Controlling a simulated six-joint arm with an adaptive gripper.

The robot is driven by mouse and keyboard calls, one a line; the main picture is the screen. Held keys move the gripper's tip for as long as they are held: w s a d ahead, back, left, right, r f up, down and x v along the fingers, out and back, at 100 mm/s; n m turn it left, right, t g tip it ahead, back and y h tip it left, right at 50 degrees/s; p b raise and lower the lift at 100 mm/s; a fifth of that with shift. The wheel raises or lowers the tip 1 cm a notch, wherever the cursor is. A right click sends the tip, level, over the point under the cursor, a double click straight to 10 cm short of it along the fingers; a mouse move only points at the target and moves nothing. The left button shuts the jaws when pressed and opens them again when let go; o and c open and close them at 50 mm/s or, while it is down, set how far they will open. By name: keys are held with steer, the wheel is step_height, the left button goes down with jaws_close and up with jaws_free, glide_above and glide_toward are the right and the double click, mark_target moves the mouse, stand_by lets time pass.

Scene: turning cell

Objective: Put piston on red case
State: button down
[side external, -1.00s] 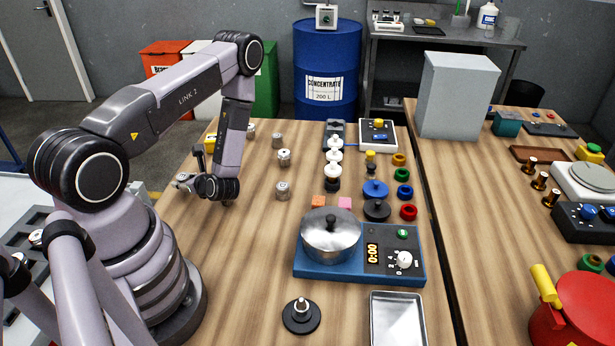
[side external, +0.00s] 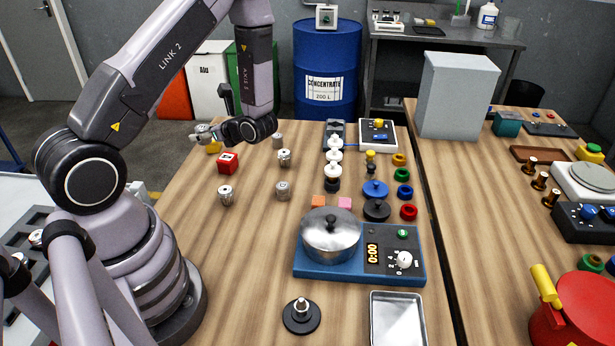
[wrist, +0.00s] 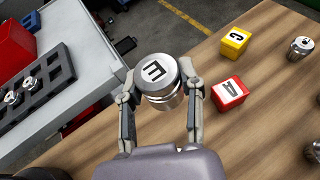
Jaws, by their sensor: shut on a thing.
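My gripper (wrist: 161,88) is shut on a silver piston (wrist: 155,72), with one finger on each side of it. The piston's round top bears a dark letter and faces the wrist camera. In the side view my gripper (side external: 203,134) holds it above the table, near its far left part. The red case (side external: 228,162) is a small red block with a white marked top, standing on the wood below and a little right of my gripper. It also shows right of the fingers in the wrist view (wrist: 229,95). Nothing lies on its top.
A yellow case (wrist: 235,42) stands beyond the red one. Several other pistons stand on the table, one (side external: 225,195) in front of the red case and one (side external: 284,157) to its right. A dark rack (wrist: 32,92) with pistons lies off the table's left side.

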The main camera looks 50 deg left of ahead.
steer(key=w+a+f, duration=0.2)
steer(key=w+a, duration=0.1)
glide_above(227, 157)
steer(key=f, duration=0.5)
steer(key=shift+s+d+f, duration=0.15)
steer(key=shift+s+f, duration=0.05)
steer(key=shift+f, duration=0.2)
steer(key=shift+w+a+f, duration=0.1)
steer(key=shift+f, duration=0.85)
steer(key=shift+w+a+f, duration=0.1)
steer(key=shift+f, duration=0.8)
steer(key=shift+f, duration=0.1)
steer(key=c, duration=0.7)
jaws_free()
